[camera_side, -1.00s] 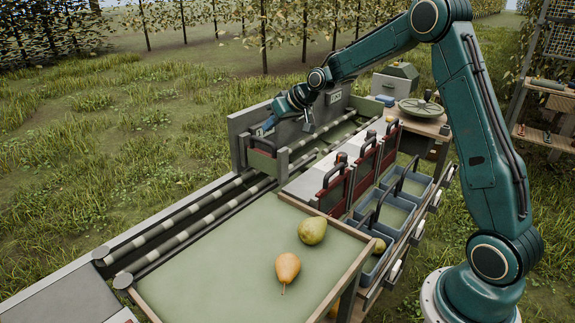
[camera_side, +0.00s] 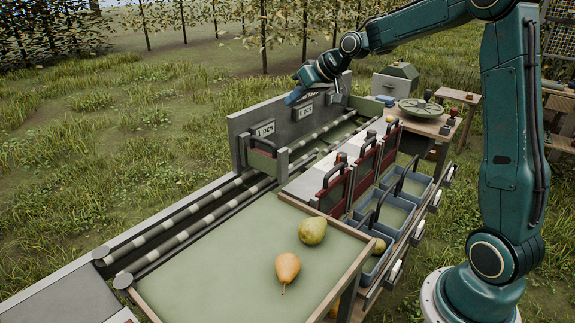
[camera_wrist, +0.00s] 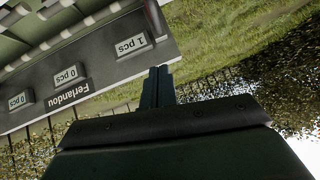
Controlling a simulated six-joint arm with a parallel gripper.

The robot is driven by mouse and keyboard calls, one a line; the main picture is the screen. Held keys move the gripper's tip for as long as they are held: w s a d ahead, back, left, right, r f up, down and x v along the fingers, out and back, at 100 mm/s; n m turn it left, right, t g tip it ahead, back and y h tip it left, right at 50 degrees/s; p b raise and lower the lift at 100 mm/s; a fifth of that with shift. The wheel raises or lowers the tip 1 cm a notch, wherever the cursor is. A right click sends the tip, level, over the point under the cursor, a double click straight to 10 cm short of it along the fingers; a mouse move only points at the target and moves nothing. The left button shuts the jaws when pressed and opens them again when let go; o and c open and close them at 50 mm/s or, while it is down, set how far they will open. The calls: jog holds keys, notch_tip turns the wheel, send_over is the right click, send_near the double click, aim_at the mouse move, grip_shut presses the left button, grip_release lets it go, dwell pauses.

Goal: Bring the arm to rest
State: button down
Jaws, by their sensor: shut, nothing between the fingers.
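My gripper (camera_side: 304,92) is raised above the grey back panel of the sorting line in the side view. In the wrist view its two fingers (camera_wrist: 159,80) lie together, shut, with nothing between them. The back panel (camera_side: 245,125) carries small displays; one reads 1 pcs (camera_wrist: 127,45) and another reads 0 pcs (camera_wrist: 66,76).
Red-framed gates (camera_side: 332,190) and blue bins (camera_side: 392,210) stand right of the rollers (camera_side: 180,232). A side table with a round green dish (camera_side: 420,108) stands behind. Open grass (camera_side: 110,140) lies to the left.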

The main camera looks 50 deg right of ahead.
jog(key=shift+a, duration=0.1)
jog(key=s+a+r+g+h, duration=0.1)
jog(key=s+a+r, duration=0.1)
jog(key=s+a, duration=0.45)
jog(key=s+a+r+g, duration=0.15)
jog(key=s+a, duration=0.25)
jog(key=s, duration=0.5)
jog(key=s+a+f, duration=0.1)
jog(key=s, duration=0.8)
jog(key=s+a+f, duration=0.2)
jog(key=s, duration=0.7)
jog(key=shift+s+a+f+n+g+h, duration=0.3)
jog(key=shift+s+n+g+h, duration=0.05)
jog(key=shift+n+g+h, duration=0.1)
